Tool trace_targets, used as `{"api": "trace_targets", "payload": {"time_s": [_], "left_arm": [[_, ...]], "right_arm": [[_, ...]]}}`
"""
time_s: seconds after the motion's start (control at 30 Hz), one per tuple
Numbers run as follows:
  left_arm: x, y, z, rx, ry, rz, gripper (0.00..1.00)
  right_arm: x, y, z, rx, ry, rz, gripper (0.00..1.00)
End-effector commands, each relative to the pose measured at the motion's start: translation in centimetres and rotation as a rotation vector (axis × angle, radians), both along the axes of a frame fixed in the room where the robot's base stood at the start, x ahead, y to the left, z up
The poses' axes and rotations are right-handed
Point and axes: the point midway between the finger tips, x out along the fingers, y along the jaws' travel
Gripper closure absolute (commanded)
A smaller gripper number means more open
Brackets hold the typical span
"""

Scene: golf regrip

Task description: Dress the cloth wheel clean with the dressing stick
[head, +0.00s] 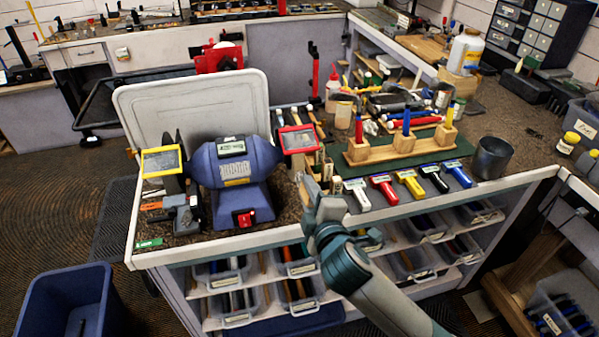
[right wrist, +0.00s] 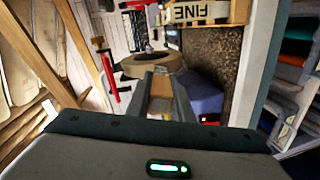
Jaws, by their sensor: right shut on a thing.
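A blue bench buffer (head: 235,165) with a red switch stands at the left of the bench. In the right wrist view its blue body (right wrist: 203,95) is at right of the fingers, with a tan cloth wheel (right wrist: 150,64) just beyond them. In the head view a red-framed shield (head: 297,139) is at this end, and I cannot make out the cloth wheel. My right gripper (head: 306,186) is at the bench's front edge, right of the buffer. It is shut on a brownish block (right wrist: 160,103), seemingly the dressing stick, mostly hidden. Contact with the wheel is unclear. My left gripper is out of view.
A wooden rack (head: 392,150) with colored handles stands on a green mat, with several colored tools before it. A metal cup (head: 491,158) is at right. Wooden blocks, one marked FINE (right wrist: 193,12), are close by the gripper. A white panel (head: 190,112) stands behind the buffer.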

Motion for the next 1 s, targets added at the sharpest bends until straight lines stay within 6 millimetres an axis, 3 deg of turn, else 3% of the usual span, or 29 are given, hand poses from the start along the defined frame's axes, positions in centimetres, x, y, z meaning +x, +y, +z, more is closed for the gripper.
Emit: {"api": "trace_targets", "payload": {"time_s": [1.0], "left_arm": [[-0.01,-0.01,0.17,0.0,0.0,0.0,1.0]], "right_arm": [[0.66,0.21,0.08,0.0,-0.001,0.001,1.0]]}}
